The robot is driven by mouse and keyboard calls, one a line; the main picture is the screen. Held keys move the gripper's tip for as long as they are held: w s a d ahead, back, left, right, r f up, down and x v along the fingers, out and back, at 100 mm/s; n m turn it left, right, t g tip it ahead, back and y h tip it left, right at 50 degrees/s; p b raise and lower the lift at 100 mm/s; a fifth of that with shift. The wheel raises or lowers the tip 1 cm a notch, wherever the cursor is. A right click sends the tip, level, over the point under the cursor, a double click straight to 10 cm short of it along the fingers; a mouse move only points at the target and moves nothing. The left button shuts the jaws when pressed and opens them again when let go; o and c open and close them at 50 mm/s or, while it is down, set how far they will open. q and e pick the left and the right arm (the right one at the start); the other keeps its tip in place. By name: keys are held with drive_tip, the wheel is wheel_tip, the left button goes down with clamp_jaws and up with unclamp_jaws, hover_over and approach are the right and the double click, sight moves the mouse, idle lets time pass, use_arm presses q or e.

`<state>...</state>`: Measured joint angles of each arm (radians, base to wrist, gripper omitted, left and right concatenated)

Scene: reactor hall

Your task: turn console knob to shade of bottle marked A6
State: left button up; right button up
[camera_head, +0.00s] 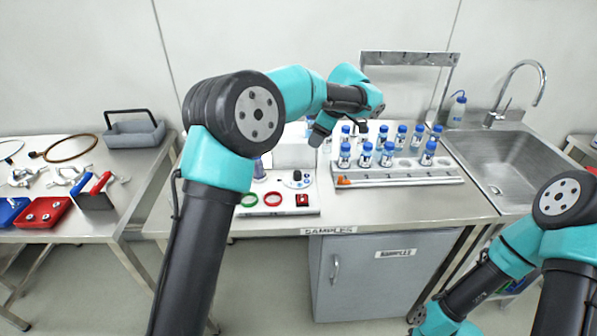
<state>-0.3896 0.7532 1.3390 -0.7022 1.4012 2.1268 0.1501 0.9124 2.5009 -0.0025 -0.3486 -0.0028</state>
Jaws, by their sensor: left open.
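The console (312,208) is a white panel on the middle bench with a small dark-and-white knob (297,176). A green ring, a red ring and a red switch sit on its front part. Several vials with blue caps (387,153) stand in a pale rack (410,181) right of the console; their marks are too small to read, so I cannot tell which is A6. My left gripper (318,139) is above and behind the console's right side, apart from the knob and partly hidden by its wrist; it is open. My right arm is low at the right, its gripper out of view.
A metal frame (405,58) stands behind the rack. A sink (520,160) with a tap and a wash bottle (457,109) are at the right. A left table holds a grey tray (135,133), red and blue boxes and loose tools. An orange item (343,181) lies by the rack.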

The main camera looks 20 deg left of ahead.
sight(298, 172)
use_arm(q)
drive_tip(key=x, duration=1.6)
drive_tip(key=shift+f, duration=0.2)
drive_tip(key=shift+c, duration=0.2)
drive_tip(key=c, duration=0.9)
drive_tip(key=shift+o, duration=0.2)
